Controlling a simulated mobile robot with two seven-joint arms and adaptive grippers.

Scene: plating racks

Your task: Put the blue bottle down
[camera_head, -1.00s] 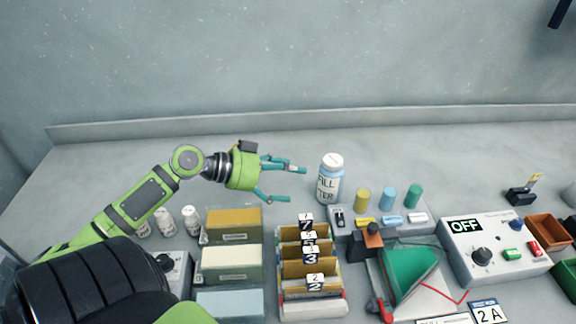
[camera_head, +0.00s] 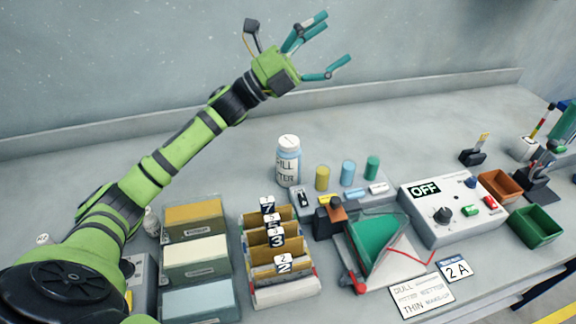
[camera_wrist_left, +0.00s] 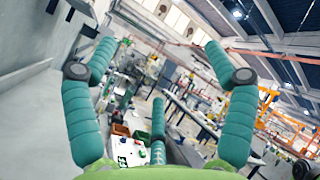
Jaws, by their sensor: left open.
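The blue bottle (camera_head: 288,163) has a white cap and a label partly reading "ILL" and "TER". It stands upright on the grey bench behind the numbered rack, in the head view. My left gripper (camera_head: 328,45) is open and empty, raised well above and behind the bottle, in front of the back wall. In the left wrist view its teal fingers (camera_wrist_left: 158,100) are spread with nothing between them, and the camera looks out over the workshop. The bottle cannot be made out there. My right gripper is not in view.
Right of the bottle stand yellow, blue and green cylinders (camera_head: 347,172). In front are the numbered rack (camera_head: 285,292), coloured boxes (camera_head: 195,258) and a green wedge in a clear holder (camera_head: 372,245). A control box (camera_head: 455,210) reads "OFF". Bench behind the bottle is clear.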

